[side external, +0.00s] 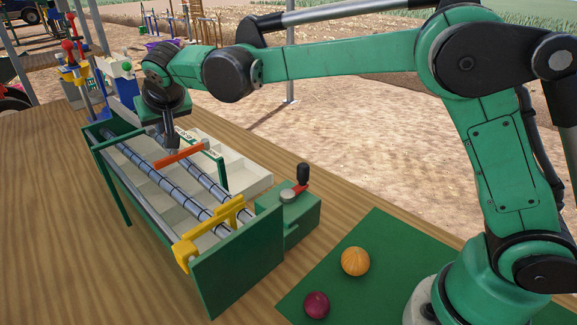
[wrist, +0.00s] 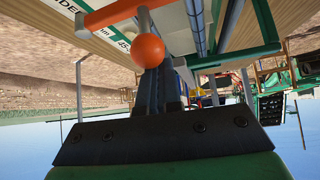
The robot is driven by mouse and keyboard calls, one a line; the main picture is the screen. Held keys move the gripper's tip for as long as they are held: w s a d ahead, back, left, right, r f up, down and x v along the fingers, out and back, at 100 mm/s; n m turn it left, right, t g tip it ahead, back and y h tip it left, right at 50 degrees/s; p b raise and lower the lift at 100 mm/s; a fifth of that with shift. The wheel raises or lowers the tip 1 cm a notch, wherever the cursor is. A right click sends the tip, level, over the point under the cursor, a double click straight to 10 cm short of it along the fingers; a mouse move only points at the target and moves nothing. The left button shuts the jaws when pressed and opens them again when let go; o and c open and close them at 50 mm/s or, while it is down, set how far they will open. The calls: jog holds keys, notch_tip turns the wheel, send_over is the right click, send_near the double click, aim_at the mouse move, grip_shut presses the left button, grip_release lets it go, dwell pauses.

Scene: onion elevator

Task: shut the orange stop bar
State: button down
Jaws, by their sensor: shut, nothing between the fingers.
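The orange stop bar (side external: 180,154) lies slantwise above the rails of the green-framed elevator in the side view. In the wrist view, part of the bar (wrist: 112,13) shows at the top, with a round orange knob (wrist: 148,50) beside it. My gripper (side external: 172,150) points down at the bar, its fingertips right behind or against it; I cannot tell if they touch. In the wrist view my shut fingers (wrist: 158,85) reach up to the knob, which hides their tips. Nothing is held between them.
A yellow bracket (side external: 212,232) spans the rails at the near end. A green box with a red-and-black crank (side external: 300,186) stands at the right. A pale tray (side external: 245,175) lies behind the rails. An orange onion (side external: 355,261) and a purple onion (side external: 316,304) rest on a green mat (side external: 385,235).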

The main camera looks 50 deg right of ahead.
aim_at(152, 128)
jog(key=shift+w+a+r, duration=0.1)
jog(key=shift+w+a, duration=0.05)
jog(key=shift+w, duration=0.5)
jog(key=shift+w+a+r, duration=0.1)
jog(key=shift+w+r, duration=0.05)
jog(key=shift+w, duration=0.55)
jog(key=shift+w+a+r, duration=0.1)
jog(key=shift+w+a, duration=0.05)
jog(key=shift+w, duration=0.5)
jog(key=s+d+r, duration=0.1)
jog(key=s+r, duration=0.6)
jog(key=s+d+f, duration=0.4)
jog(key=s, duration=0.3)
jog(key=s+d+f+n+y, duration=0.1)
jog(key=s+d+f, duration=0.2)
jog(key=s, duration=0.4)
jog(key=s+d+f+n+g, duration=0.1)
jog(key=s+d+f, duration=0.3)
jog(key=s, duration=0.3)
jog(key=shift+d+f, duration=0.3)
jog(key=shift+d, duration=0.25)
jog(key=shift+s, duration=0.1)
